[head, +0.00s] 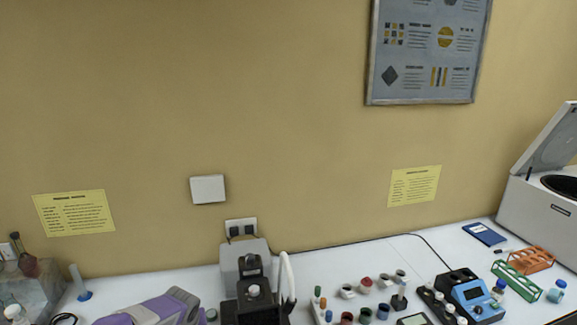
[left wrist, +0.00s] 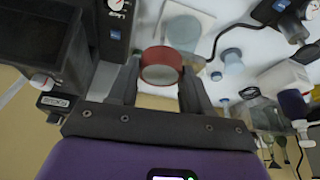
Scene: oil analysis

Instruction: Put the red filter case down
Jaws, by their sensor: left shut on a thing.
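The red filter case (left wrist: 160,55) is a short round red piece with a pale face, in the left wrist view. My left gripper (left wrist: 160,76) is shut on it, with one dark finger at each side. What lies under the case, and whether it touches anything, I cannot tell. In the head view I cannot make out the held case or my left gripper. My right gripper is in neither view.
In the head view the white bench holds small coloured caps (head: 366,282), a blue meter (head: 472,295), an orange rack (head: 531,259), a green rack (head: 517,282) and a centrifuge (head: 540,215). Bare bench shows at the back middle. In the left wrist view a blue-capped bottle (left wrist: 232,61) stands right of the case.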

